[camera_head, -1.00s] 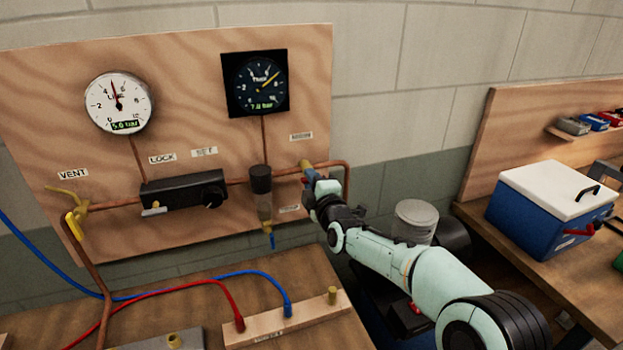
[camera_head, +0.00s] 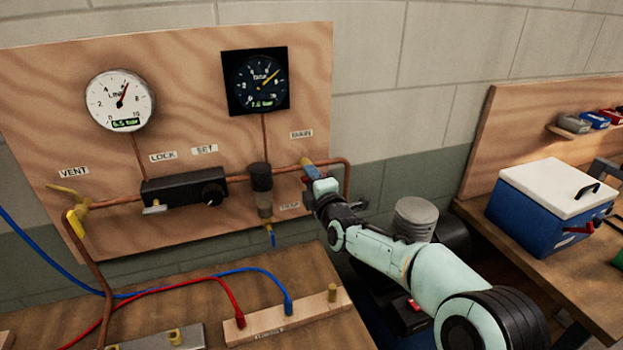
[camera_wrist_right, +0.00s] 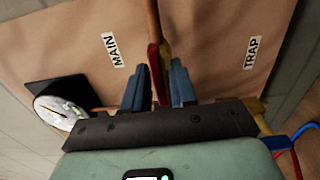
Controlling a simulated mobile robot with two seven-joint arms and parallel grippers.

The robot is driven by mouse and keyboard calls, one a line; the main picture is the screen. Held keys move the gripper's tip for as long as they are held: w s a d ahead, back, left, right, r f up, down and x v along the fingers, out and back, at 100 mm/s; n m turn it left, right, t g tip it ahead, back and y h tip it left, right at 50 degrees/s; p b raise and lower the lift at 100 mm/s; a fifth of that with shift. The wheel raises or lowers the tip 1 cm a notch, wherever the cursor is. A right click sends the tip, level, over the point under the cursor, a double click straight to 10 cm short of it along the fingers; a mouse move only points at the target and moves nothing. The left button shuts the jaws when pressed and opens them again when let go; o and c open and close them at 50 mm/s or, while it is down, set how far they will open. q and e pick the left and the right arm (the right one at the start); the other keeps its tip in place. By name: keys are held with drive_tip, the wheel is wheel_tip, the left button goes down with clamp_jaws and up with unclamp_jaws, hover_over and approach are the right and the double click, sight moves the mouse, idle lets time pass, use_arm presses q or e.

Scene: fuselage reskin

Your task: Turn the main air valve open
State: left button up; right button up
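The main air valve sits on the copper pipe below the MAIN label (camera_head: 301,134), at the right side of the wooden panel. My right gripper (camera_head: 312,172) is at this valve and hides most of it in the head view. In the right wrist view, the red valve handle (camera_wrist_right: 157,72) stands between the two blue fingers of my right gripper (camera_wrist_right: 159,92). The fingers are close on both sides of it and look shut on it. The white LINE gauge (camera_head: 120,100) reads about 6.5 bar. My left gripper is not in view.
A dark gauge (camera_head: 256,82), a black regulator (camera_head: 185,188) and a yellow vent valve (camera_head: 76,205) are on the panel. Red (camera_head: 220,285) and blue (camera_head: 255,272) hoses lie over the bench below. A blue cooler box (camera_head: 550,200) stands on the right table.

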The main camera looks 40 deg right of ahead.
idle(0.3)
drive_tip(key=shift+s+a, duration=0.1)
drive_tip(key=shift+s, duration=0.2)
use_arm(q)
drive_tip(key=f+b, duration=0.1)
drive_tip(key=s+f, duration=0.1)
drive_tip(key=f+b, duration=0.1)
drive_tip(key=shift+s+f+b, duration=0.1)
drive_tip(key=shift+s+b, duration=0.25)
use_arm(e)
drive_tip(key=v, duration=1.2)
drive_tip(key=shift+s, duration=0.4)
